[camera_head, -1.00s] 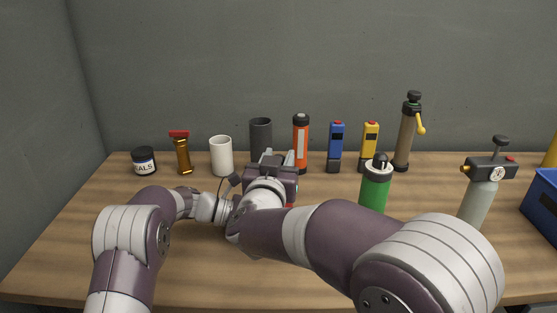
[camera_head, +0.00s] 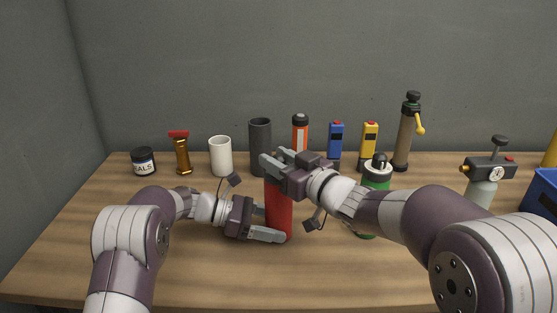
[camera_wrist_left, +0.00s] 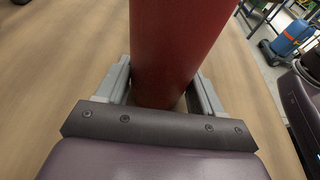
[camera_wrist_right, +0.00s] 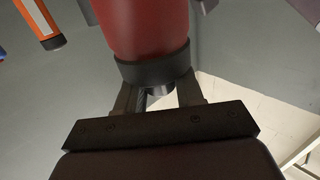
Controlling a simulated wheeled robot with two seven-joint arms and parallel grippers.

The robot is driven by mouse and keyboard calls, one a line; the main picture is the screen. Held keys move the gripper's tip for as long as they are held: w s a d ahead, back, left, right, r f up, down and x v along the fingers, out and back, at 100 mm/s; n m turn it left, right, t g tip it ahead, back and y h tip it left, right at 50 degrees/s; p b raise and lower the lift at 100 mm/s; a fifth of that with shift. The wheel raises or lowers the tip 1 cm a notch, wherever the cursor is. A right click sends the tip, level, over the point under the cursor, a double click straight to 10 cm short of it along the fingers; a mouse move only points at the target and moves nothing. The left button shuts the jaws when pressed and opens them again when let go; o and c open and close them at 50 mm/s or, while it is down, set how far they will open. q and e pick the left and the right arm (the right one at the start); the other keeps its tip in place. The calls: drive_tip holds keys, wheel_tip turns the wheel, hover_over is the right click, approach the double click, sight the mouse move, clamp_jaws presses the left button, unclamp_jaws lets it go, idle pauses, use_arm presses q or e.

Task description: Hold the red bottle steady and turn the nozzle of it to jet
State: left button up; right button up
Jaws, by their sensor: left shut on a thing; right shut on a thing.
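The red bottle (camera_head: 278,206) stands upright on the table at the middle of the head view. My left gripper (camera_head: 274,226) is shut on its lower body, with one finger on each side; the red body also fills the middle of the left wrist view (camera_wrist_left: 172,45). My right gripper (camera_head: 272,161) is at the bottle's top and hides the nozzle in the head view. In the right wrist view a black collar (camera_wrist_right: 155,68) and the dark nozzle (camera_wrist_right: 158,97) show between its fingers, which are shut on the nozzle. The nozzle's setting marks cannot be read.
A green bottle (camera_head: 368,220) stands close by, partly behind my right forearm. A dark cup (camera_head: 260,140), a white cup (camera_head: 220,156), an orange flashlight (camera_head: 300,128) and other items line the back. A pump sprayer (camera_head: 485,180) and blue bin (camera_head: 543,200) are right. The front table is clear.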

drive_tip(key=n+g+y, duration=0.4)
drive_tip(key=n+g, duration=0.1)
drive_tip(key=g, duration=0.1)
drive_tip(key=shift+y, duration=0.3)
drive_tip(key=shift+s+g, duration=0.1)
drive_tip(key=shift+g, duration=0.3)
drive_tip(key=o, duration=1)
drive_tip(key=shift+c, duration=0.2)
drive_tip(key=v, duration=1.2)
drive_tip(key=shift+f, duration=0.15)
